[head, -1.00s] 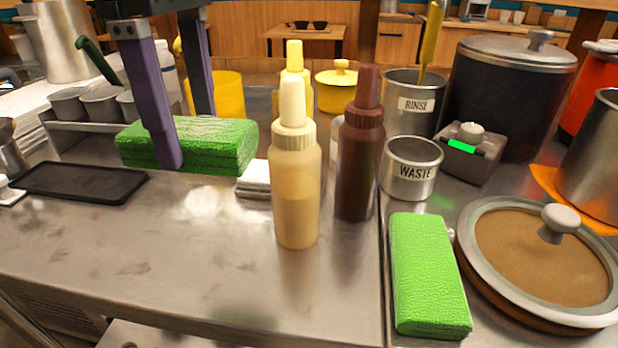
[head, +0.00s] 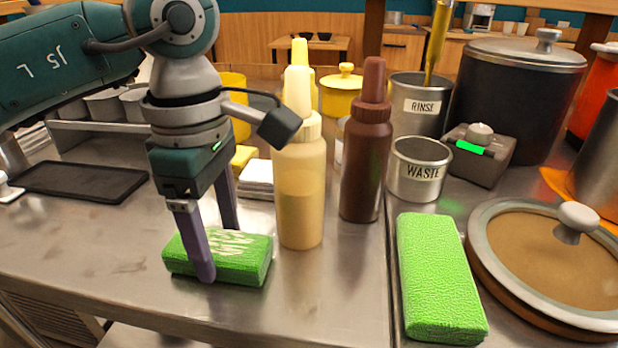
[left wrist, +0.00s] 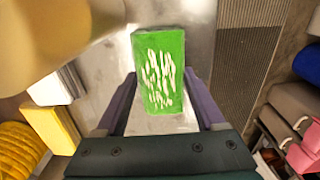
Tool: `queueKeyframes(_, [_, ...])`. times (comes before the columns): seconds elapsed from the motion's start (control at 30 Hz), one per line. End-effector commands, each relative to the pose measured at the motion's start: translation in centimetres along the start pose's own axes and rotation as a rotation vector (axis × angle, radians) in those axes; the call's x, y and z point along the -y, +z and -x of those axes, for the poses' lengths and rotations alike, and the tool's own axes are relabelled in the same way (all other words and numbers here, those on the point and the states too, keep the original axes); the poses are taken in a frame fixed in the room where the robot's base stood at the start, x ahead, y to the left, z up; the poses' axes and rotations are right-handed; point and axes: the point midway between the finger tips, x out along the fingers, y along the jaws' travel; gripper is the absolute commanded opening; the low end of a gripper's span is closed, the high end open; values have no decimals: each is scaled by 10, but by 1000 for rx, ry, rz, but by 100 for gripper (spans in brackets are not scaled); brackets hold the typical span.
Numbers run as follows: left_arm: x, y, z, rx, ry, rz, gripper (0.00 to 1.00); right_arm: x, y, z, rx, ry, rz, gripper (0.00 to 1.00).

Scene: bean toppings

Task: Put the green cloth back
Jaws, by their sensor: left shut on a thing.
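A green cloth (head: 245,258), a folded block with pale streaks on top, is at the left part of the steel counter, left of the cream squeeze bottle. My left gripper (head: 215,255) comes down over it, shut on it with a finger on each side. In the left wrist view the cloth (left wrist: 160,72) sits between the two fingers, streaked face toward the camera. The cloth looks at or very near the counter top; I cannot tell if it touches. A second green cloth (head: 438,280) lies on the right part of the counter. My right gripper is not in view.
The cream bottle (head: 300,190) and brown bottle (head: 365,165) stand close to the right of the gripper. A black tray (head: 80,181) lies at left. White napkins (head: 257,178) are behind. A lidded round pan (head: 545,260) is at right. The front counter is clear.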

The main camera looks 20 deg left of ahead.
Motion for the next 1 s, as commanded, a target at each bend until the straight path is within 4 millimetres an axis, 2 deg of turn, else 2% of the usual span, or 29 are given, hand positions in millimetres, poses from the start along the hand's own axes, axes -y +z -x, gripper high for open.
queueKeyframes(0.17, [0, 0, -4, -1, 1, 0, 5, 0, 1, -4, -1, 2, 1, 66])
queueKeyframes(0.2, [0, 0, -4, -1, 0, 0, 72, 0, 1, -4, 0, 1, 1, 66])
queueKeyframes(0.43, [0, 0, -2, 0, 0, 0, 98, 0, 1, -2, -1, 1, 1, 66])
queueKeyframes(0.67, [0, 0, -2, 0, 0, 1, 100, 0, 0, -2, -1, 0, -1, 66])
queueKeyframes(0.8, [-1, 0, 7, 0, 2, 0, 100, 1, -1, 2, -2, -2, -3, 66])
queueKeyframes(0.87, [-1, 0, 16, 1, 3, 0, 100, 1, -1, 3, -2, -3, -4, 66])
queueKeyframes(1.0, [-2, 0, 47, 1, 6, 0, 100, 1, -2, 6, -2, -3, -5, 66])
